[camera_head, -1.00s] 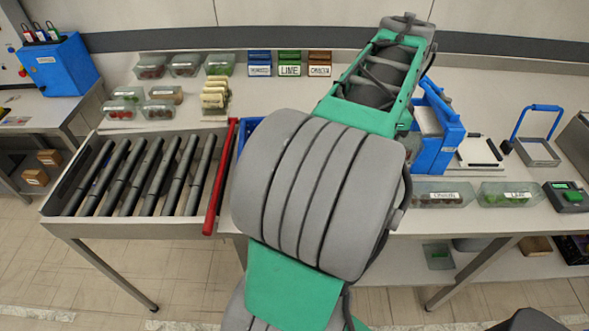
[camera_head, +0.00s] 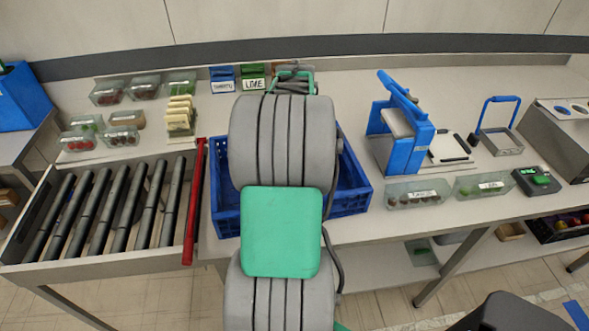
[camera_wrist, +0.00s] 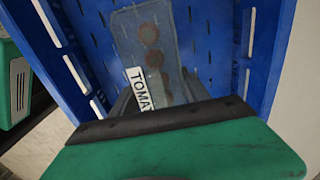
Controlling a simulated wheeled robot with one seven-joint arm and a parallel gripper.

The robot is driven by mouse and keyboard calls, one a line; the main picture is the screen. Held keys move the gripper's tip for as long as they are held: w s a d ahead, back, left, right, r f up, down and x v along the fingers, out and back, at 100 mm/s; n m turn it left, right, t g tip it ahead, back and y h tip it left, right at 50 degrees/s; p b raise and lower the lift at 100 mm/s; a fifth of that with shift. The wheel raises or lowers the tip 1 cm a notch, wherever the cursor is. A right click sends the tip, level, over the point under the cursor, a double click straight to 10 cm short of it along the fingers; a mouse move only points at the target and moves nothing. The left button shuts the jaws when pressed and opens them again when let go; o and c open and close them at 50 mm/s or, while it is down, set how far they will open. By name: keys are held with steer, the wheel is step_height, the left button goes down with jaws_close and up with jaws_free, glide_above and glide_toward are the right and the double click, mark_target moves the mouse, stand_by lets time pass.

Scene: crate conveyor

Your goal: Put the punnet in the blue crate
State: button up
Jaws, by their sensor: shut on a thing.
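The blue crate (camera_head: 350,200) stands on the bench right of the roller conveyor, partly hidden behind my arm. In the wrist view, its slotted blue walls (camera_wrist: 263,50) surround the punnet. The punnet (camera_wrist: 150,45) is a clear box with round reddish contents and a label, partly hidden, reading "TOMA". My gripper (camera_wrist: 160,98) is shut on the punnet at its near end. The punnet shows over the crate's interior; I cannot tell whether it touches the floor. My arm hides gripper and punnet in the head view.
A red bar (camera_head: 195,200) edges the conveyor (camera_head: 100,210) left of the crate. A blue stand (camera_head: 400,130) and clear punnets (camera_head: 417,194) are to the right. More punnets (camera_head: 125,136) and small label boxes (camera_head: 222,80) stand at the back.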

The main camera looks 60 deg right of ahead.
steer(key=shift+w+f, duration=0.2)
steer(key=shift+f, duration=1.6)
steer(key=shift+f, duration=0.15)
steer(key=o, duration=1.4)
steer(key=shift+o, duration=0.2)
